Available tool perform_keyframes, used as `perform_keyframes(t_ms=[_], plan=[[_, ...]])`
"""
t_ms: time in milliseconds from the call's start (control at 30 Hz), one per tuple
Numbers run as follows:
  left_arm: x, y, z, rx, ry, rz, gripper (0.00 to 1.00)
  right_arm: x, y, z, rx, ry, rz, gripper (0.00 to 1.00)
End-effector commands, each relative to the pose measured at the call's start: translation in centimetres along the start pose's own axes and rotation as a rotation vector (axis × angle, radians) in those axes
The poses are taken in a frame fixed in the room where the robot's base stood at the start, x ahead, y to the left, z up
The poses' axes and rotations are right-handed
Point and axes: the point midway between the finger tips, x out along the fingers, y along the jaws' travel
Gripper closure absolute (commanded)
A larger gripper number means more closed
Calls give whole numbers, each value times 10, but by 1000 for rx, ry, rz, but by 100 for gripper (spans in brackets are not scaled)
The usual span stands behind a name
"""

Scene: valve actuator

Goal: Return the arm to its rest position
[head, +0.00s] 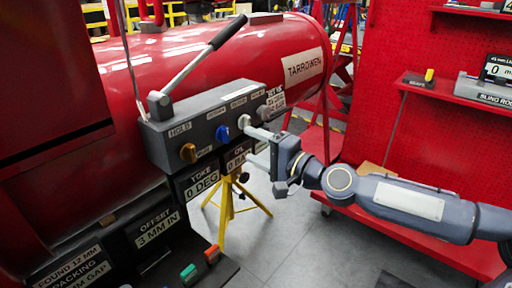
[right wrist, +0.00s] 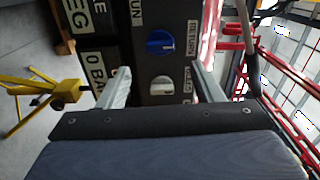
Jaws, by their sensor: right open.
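My right arm (head: 410,203) comes in from the right side of the head view. Its gripper (head: 250,145) is open in front of the grey control box (head: 190,118), at the white knob (head: 243,121). In the right wrist view the two fingers stand apart (right wrist: 160,82), with the white knob (right wrist: 161,86) showing between them and nothing gripped. I cannot tell whether a finger touches the box. The blue knob (right wrist: 160,43) lies just beyond the white one. My left gripper is not in view.
A long lever (head: 203,69) rises from the box, before a red tank (head: 240,55). A yellow stand (head: 228,203) is below the box. A red panel rack with shelves (head: 460,92) stands at right. Open grey floor (head: 310,250) lies below my arm.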

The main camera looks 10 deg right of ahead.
Motion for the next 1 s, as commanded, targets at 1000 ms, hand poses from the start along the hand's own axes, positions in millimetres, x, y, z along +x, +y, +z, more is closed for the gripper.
perform_keyframes(t_ms=[1000], plan=[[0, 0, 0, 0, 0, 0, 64, -210, 145, 70, -703, -219, 984, 40]])
